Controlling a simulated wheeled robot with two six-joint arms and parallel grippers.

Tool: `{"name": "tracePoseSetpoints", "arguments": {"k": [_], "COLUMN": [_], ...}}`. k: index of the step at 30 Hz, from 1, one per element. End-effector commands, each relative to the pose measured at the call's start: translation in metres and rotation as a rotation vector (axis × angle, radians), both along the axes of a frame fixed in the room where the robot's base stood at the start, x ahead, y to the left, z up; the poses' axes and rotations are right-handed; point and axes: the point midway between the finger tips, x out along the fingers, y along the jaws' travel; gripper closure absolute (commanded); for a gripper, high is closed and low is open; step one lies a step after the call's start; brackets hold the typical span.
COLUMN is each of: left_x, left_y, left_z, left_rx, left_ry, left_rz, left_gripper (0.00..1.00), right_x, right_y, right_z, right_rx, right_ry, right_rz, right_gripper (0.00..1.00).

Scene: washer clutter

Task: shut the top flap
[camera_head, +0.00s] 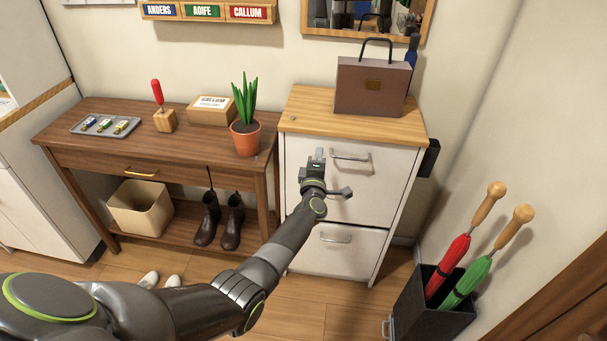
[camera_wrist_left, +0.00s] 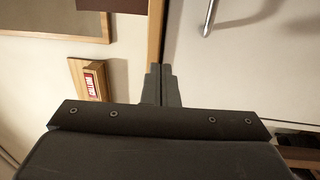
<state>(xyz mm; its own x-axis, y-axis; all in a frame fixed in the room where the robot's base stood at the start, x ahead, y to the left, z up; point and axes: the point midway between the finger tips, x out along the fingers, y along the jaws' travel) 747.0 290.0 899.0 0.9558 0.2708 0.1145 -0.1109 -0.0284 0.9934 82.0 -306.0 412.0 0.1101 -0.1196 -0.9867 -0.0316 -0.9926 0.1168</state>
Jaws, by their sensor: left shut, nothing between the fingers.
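The white cabinet has a top flap (camera_head: 375,190) with a silver bar handle (camera_head: 350,157). The flap stands nearly upright, close to the cabinet front, above a lower flap (camera_head: 340,260). In the left wrist view the top flap (camera_wrist_left: 230,65) fills the right side, and a narrow dark gap shows between it and the wooden top's edge (camera_wrist_left: 155,35). My left gripper (camera_head: 319,156) is shut and empty, in front of the flap's upper left part, left of the handle. Its closed fingertips also show in the wrist view (camera_wrist_left: 160,72). I cannot tell whether they touch the flap.
A brown bag (camera_head: 372,88) stands on the wooden cabinet top (camera_head: 310,110). On the left, a brown table (camera_head: 90,150) holds a potted plant (camera_head: 246,138), a box and a tray. An umbrella stand (camera_head: 430,305) with two umbrellas is at the right. Boots (camera_head: 208,220) stand under the table.

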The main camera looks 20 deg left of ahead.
Motion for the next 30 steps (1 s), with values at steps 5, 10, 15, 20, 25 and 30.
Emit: {"name": "tracePoseSetpoints", "arguments": {"k": [5, 10, 15, 20, 25, 30], "left_x": [-0.028, -0.053, -0.069, -0.075, -0.080, -0.112], "left_y": [-0.007, -0.015, -0.020, -0.022, -0.022, -0.021], "left_z": [0.001, 0.000, -0.002, -0.001, -0.015, -0.095], "left_rx": [-0.004, -0.003, -0.002, -0.001, 0.028, 0.222], "left_ry": [0.003, 0.004, 0.004, 0.004, 0.034, 0.224], "left_rz": [0.000, -0.001, -0.001, -0.001, -0.008, -0.066], "left_gripper": [1.00, 1.00, 1.00, 1.00, 1.00, 1.00], "right_x": [0.001, 0.001, 0.001, 0.001, 0.001, 0.001], "right_y": [0.000, 0.000, 0.000, 0.000, 0.000, 0.000], "right_z": [0.014, 0.020, 0.022, 0.023, 0.023, 0.023], "right_rx": [0.000, -0.001, -0.001, -0.001, -0.001, -0.001], "right_ry": [-0.002, -0.002, -0.002, -0.002, -0.002, -0.002], "right_rz": [0.000, 0.001, 0.001, 0.001, 0.001, 0.001], "right_gripper": [0.19, 0.19, 0.19, 0.19, 0.19, 0.19]}}
